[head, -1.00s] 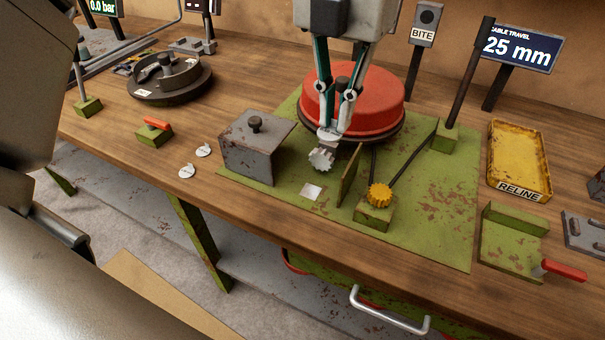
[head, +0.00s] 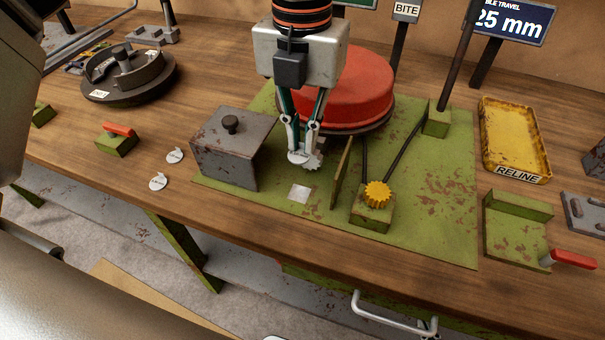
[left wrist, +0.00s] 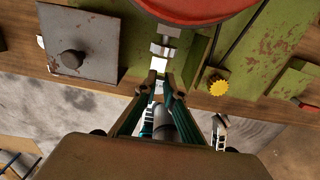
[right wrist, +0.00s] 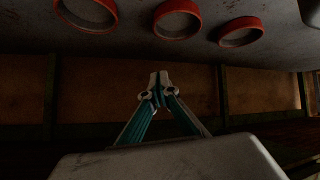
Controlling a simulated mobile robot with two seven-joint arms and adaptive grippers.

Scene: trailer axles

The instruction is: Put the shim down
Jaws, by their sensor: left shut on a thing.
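A pale square (head: 299,193) on the green mat (head: 430,205) lies just nearer the front. Whether the shim touches anything below is unclear. In the left wrist view the fingertips (left wrist: 159,77) show near the pale square (left wrist: 158,63); I cannot make out the shim there. My right gripper (right wrist: 158,82) shows only in its wrist view, fingertips together and empty.
A rusty grey box (head: 225,150) with a knob stands left of the gripper. A yellow toothed knob (head: 377,194) on a green block stands right. Two silver discs (head: 167,169) lie on the wood. Red rings (right wrist: 177,18) appear in the right wrist view.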

